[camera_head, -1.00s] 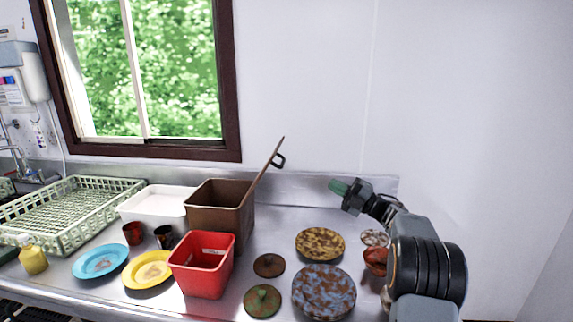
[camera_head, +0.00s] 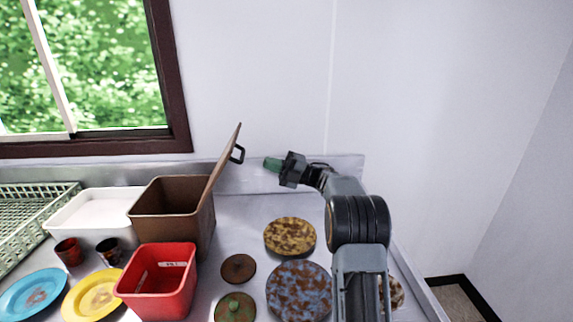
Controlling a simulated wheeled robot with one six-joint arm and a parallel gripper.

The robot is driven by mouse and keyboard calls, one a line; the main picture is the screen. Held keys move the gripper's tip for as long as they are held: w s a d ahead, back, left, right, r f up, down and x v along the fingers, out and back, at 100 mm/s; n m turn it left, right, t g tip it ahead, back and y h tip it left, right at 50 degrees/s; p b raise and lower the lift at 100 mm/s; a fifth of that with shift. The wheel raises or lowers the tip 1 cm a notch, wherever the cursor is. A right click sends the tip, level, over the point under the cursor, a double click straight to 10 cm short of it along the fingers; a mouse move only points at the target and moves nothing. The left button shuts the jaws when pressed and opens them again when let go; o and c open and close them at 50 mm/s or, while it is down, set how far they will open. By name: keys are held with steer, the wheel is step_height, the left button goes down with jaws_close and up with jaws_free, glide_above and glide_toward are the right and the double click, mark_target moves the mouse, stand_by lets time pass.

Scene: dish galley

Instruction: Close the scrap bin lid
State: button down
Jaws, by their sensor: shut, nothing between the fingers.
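The brown scrap bin (camera_head: 180,218) stands on the steel counter against the back, left of centre. Its lid (camera_head: 223,160) is open, hinged at the bin's right edge and leaning up and to the right. A dark handle (camera_head: 238,154) sticks out from the lid's right face. My gripper (camera_head: 268,163) is right of the handle, at about its height in the picture, with its green-tipped fingers pointing left. It is shut and empty, with a small gap in the picture between it and the handle.
A red bin (camera_head: 160,285) stands in front of the brown bin. A white tub (camera_head: 88,218) is to its left. A yellow-brown plate (camera_head: 290,237), a blue-brown plate (camera_head: 298,292) and small round dishes lie on the counter (camera_head: 240,214) to the right.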

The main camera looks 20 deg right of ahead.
steer(key=shift+p+x, duration=0.9)
steer(key=shift+x, duration=1.9)
steer(key=shift+a+r, duration=0.1)
